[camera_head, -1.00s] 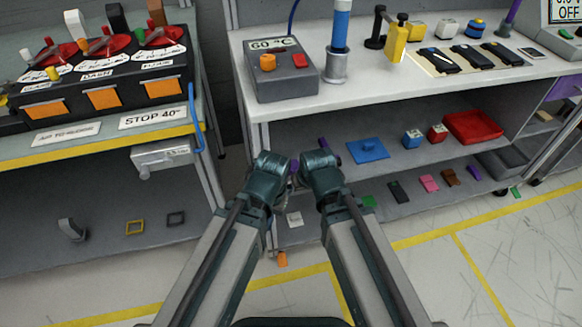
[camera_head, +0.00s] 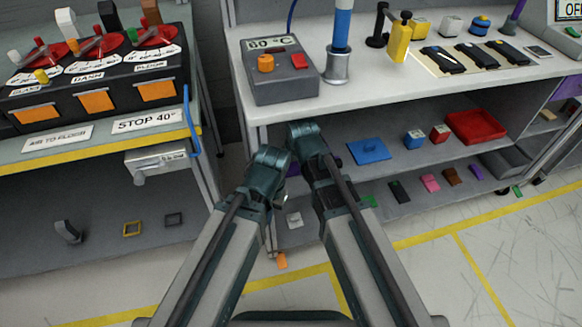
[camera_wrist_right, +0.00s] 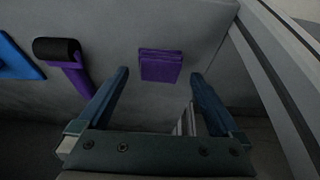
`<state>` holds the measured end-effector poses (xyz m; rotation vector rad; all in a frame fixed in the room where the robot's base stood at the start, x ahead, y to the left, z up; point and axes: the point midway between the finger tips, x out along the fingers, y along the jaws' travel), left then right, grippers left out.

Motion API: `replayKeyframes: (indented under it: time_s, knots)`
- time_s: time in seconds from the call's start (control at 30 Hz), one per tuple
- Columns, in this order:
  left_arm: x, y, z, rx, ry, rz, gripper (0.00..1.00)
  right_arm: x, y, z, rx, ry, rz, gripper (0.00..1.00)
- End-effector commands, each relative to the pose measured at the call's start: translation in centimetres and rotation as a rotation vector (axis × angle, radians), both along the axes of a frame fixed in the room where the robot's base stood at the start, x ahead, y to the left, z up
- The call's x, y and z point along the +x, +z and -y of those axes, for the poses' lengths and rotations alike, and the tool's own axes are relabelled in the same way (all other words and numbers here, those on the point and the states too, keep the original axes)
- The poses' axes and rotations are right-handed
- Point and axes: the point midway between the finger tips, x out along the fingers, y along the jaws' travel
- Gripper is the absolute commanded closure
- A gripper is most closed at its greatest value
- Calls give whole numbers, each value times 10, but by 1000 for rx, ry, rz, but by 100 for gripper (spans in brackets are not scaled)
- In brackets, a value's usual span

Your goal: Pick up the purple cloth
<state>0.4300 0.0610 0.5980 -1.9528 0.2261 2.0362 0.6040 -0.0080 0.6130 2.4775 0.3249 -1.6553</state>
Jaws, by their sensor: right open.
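The purple cloth (camera_wrist_right: 161,65) lies as a folded square on a grey shelf surface in the right wrist view. My right gripper (camera_wrist_right: 160,73) is open, and the cloth shows between and beyond its fingertips, with nothing held. I cannot tell the exact gap to it. In the head view, my right arm reaches to the lower shelf under the bench and I cannot make out the cloth there. My left gripper (camera_head: 274,160) is beside it, left of the right wrist; its fingers are hidden.
In the right wrist view, a purple-handled tool with a black roller (camera_wrist_right: 58,50) lies left of the cloth, with a blue tray (camera_wrist_right: 15,55) beyond. In the head view, the bench top (camera_head: 370,93) overhangs the shelf. Blue and red blocks and a red tray (camera_head: 477,128) stand farther right.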

Motion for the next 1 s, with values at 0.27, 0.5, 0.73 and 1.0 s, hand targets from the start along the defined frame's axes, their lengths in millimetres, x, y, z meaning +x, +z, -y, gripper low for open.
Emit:
replayKeyframes:
  time_s: [0.27, 0.5, 0.73, 1.0]
  knots:
    - [0, -30, -1, 5, -1, 2, 100, 11, -30, -6, 0, 1, 0, 0]
    - [0, -28, -1, 5, -1, 2, 100, 11, -28, -6, 0, 1, 0, 2]
    - [0, -28, -1, 5, -1, 2, 100, 11, -28, -6, 0, 1, 0, 43]
    - [0, -28, -1, 5, -1, 2, 100, 11, -28, -6, 0, 1, 0, 88]
